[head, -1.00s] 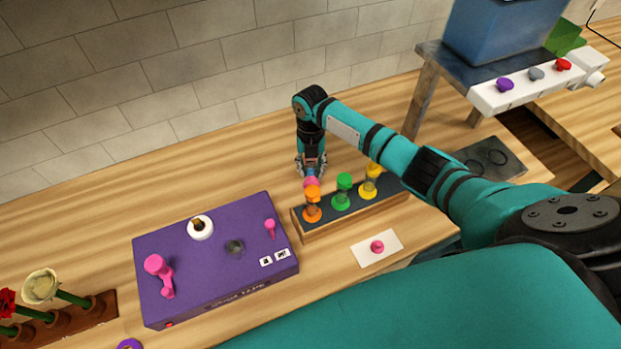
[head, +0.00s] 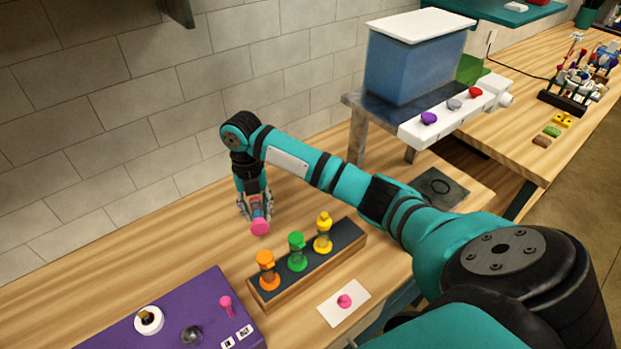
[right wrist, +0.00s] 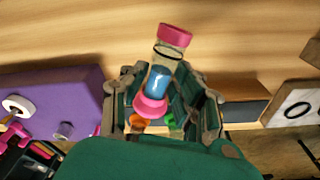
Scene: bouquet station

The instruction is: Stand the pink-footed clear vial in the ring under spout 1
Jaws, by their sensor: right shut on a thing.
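My right gripper (head: 255,207) is shut on the clear vial (right wrist: 167,52). The vial's pink foot (head: 260,227) shows in the head view below the fingers, and a pink end (right wrist: 174,36) also shows in the right wrist view. Something blue (right wrist: 157,79) shows on or in the vial between the fingers. The gripper holds it behind and left of the rack; its height above the table is unclear. The dark plate with a ring (head: 440,187) lies under the dispenser panel (head: 450,115) to the right. Spout numbers are not readable. My left gripper is not in view.
A wooden rack (head: 310,277) holds orange (head: 267,262), green (head: 297,244) and yellow (head: 323,229) capped vials. A purple box (head: 205,300) stands front left. A white card (head: 330,312) with a pink knob lies in front. The dispenser's leg (head: 359,138) stands behind the plate.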

